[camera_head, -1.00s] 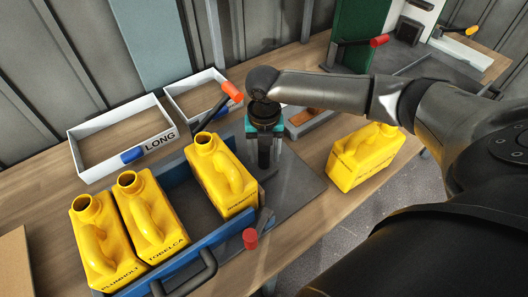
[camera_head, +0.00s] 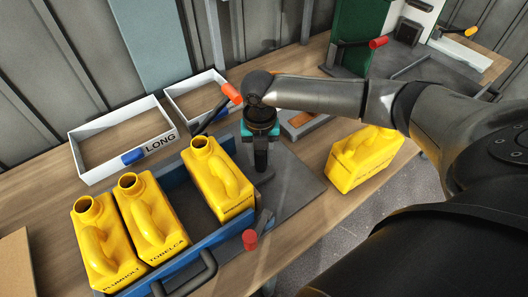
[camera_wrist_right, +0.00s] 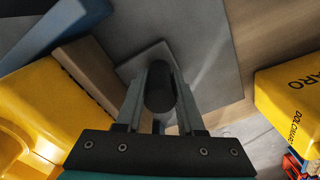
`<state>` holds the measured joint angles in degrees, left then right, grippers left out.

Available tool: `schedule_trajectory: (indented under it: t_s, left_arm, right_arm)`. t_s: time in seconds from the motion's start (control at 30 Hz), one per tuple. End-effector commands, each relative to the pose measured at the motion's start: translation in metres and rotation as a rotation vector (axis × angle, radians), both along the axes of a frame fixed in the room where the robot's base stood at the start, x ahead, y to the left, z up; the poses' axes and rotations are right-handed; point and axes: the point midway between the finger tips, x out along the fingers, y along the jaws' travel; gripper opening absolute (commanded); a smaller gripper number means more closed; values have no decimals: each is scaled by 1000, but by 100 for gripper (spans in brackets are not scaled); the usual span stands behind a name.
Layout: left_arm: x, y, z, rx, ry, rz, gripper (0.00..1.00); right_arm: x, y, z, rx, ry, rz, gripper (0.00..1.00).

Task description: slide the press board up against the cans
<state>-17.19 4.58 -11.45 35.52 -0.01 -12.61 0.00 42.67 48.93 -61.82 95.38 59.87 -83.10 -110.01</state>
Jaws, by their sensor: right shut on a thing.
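Three yellow cans stand in a row in a blue-walled fixture in the head view: left can (camera_head: 110,255), middle can (camera_head: 150,225) and right can (camera_head: 220,180). A gap shows between the middle and right cans. My right gripper (camera_head: 261,148) is just right of the right can, pointing down. In the wrist view it is shut on a dark round handle (camera_wrist_right: 160,88) above a grey plate. A tan board (camera_wrist_right: 90,75), seemingly the press board, lies close beside a yellow can (camera_wrist_right: 35,105); contact is unclear. My left gripper is not in view.
Another yellow can (camera_head: 362,157) stands on the table to the right. Two white trays (camera_head: 122,117) (camera_head: 195,92) lie behind the fixture. A red-tipped lever (camera_head: 232,92) rises behind the right can, and a red knob (camera_head: 250,239) is at the front.

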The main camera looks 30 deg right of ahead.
Motion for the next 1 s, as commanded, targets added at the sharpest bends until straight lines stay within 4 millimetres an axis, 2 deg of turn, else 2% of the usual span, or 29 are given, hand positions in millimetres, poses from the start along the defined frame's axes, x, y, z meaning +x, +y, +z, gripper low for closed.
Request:
schedule_trajectory:
  t_s: [0.03, 0.2, 0.57, 0.6, 0.83, 1.0]
  left_arm:
    - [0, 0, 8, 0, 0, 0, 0]
    - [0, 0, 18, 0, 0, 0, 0]
    - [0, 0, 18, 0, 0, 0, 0]
    - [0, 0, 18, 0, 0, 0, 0]
    - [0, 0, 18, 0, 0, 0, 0]
    - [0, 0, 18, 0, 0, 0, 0]
  right_arm:
    - [-1, 10, 3, 4, 3, 4, 0]
    - [-2, 28, 2, 5, 1, 3, 0]
    - [-3, 32, 0, 6, -1, 2, 0]
    - [-3, 32, 0, 6, -1, 2, 42]
    - [-3, 31, 0, 4, -1, 1, 67]
    - [-3, 30, 0, 3, -1, 1, 67]
